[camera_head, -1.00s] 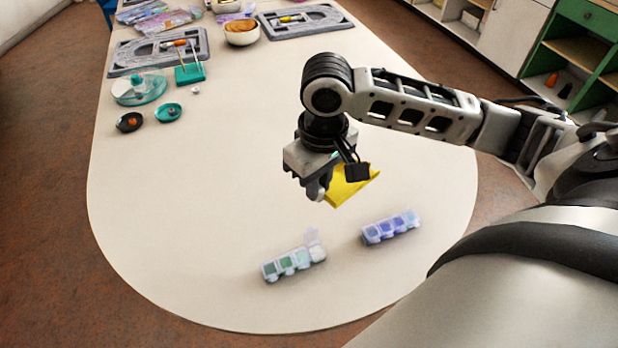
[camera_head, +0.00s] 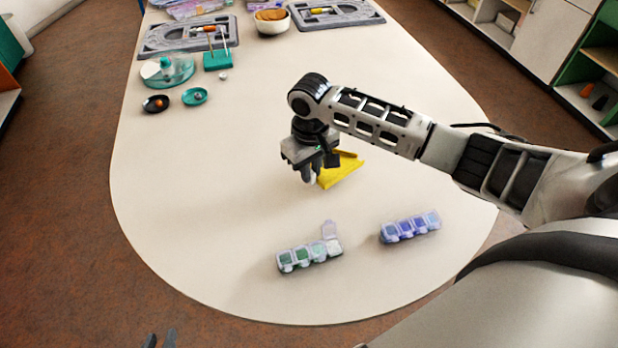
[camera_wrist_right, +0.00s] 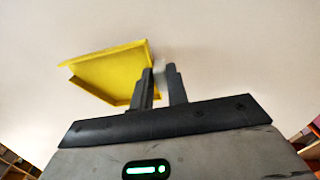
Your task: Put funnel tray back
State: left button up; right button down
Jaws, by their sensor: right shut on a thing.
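The yellow funnel tray (camera_head: 343,171) is in my right gripper (camera_head: 311,179), over the middle of the table. In the right wrist view the tray (camera_wrist_right: 108,70) shows its raised rims and its corner lies at the fingers. The right gripper (camera_wrist_right: 160,76) is shut on that edge. I cannot tell whether the tray touches the table. Only the dark fingertips of my left gripper (camera_head: 161,340) show at the bottom edge of the head view, away from the tray; how far they are open is unclear.
On the pale table (camera_head: 200,215), a bead box with green beads (camera_head: 310,255) has one lid raised, and a box with purple beads (camera_head: 410,227) stands right of it. Dishes (camera_head: 195,96), a teal stand (camera_head: 217,60), grey boards (camera_head: 188,36) and a bowl (camera_head: 271,22) are further back. The left middle is clear.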

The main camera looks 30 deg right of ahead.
jog(key=shift+w+f, duration=0.2)
jog(key=shift+f, duration=0.05)
jog(key=shift+w+f, duration=0.15)
jog(key=shift+f, duration=1.6)
jog(key=shift+f, duration=0.15)
jog(key=c, duration=1.4)
grip_release()
jog(key=shift+o, duration=0.2)
notch_tip(320, 180, up, 12)
jog(key=shift+a+r, duration=0.15)
jog(key=shift+r, duration=0.05)
